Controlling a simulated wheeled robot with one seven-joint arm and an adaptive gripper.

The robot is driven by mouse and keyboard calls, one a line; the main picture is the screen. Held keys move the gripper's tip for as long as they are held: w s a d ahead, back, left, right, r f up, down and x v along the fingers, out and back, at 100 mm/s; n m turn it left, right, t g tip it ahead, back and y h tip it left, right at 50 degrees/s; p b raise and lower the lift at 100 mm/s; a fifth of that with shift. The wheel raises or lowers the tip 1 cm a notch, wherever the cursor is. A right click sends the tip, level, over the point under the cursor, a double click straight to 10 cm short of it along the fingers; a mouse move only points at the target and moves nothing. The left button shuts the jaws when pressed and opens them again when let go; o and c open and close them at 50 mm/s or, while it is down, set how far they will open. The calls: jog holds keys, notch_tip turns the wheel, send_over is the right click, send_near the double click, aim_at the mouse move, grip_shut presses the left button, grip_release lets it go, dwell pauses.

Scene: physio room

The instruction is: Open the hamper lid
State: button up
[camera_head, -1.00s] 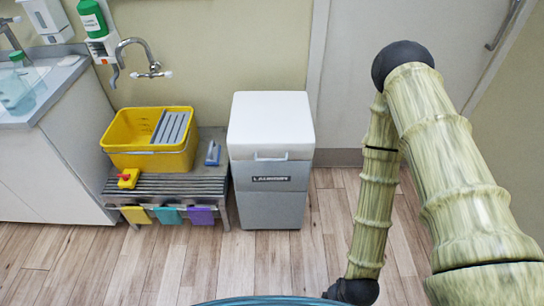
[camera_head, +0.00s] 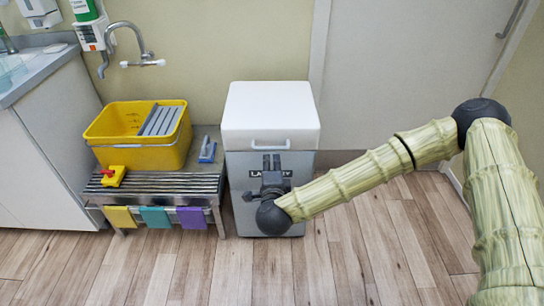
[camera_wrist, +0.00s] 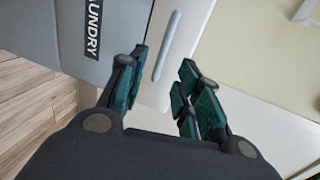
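The laundry hamper stands against the wall, with a grey body (camera_head: 240,185) and a white lid (camera_head: 270,108). The lid is closed. A pale bar handle (camera_head: 270,146) runs along the lid's front edge; it also shows in the wrist view (camera_wrist: 167,46). My gripper (camera_head: 271,160) is in front of the hamper's upper body, just below the handle, and covers part of the LAUNDRY label. In the wrist view my gripper (camera_wrist: 155,88) is open and empty, its fingers pointing toward the handle, which lies beyond the fingertips.
A slatted metal bench (camera_head: 160,185) stands left of the hamper, holding a yellow bucket (camera_head: 120,152). Coloured cloths hang from its front edge. A counter (camera_head: 45,160) is at the far left. A door (camera_head: 415,75) is behind on the right. The floor in front is clear.

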aim_at(272, 149)
jog(key=x, duration=1.1)
jog(key=shift+d+r+b, duration=0.2)
jog(key=shift+r+b, duration=0.05)
jog(key=shift+b, duration=0.15)
grip_shut()
